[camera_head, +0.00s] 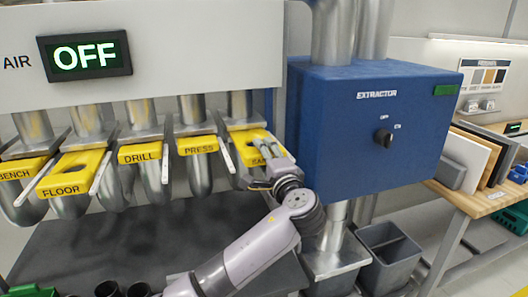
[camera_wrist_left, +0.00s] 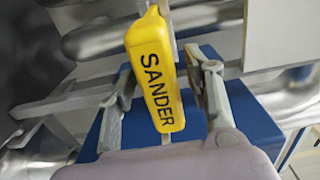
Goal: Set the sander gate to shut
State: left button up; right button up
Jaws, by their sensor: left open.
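The sander gate (camera_head: 243,137) is the rightmost of the yellow gates under the duct panel in the head view. Its plate looks pulled forward, though my gripper covers part of it and its label. In the left wrist view the yellow sander gate (camera_wrist_left: 152,75), marked SANDER, stands between my two fingers. My left gripper (camera_head: 262,165) is open around the gate's front end, with visible gaps on both sides in the wrist view (camera_wrist_left: 166,80). My right gripper is not in view.
Other yellow gates hang to the left: press (camera_head: 198,145), drill (camera_head: 139,153), floor (camera_head: 75,172) and bench (camera_head: 18,168). The floor gate juts forward. A blue extractor box (camera_head: 340,140) with a black knob (camera_head: 382,138) stands close on the right. The display (camera_head: 85,55) reads OFF.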

pick_arm(q)
jog(key=shift+w+a, duration=0.1)
jog(key=shift+w, duration=0.15)
jog(key=shift+c, duration=0.4)
grip_shut()
jog(key=shift+a+f, duration=0.1)
dwell(0.3)
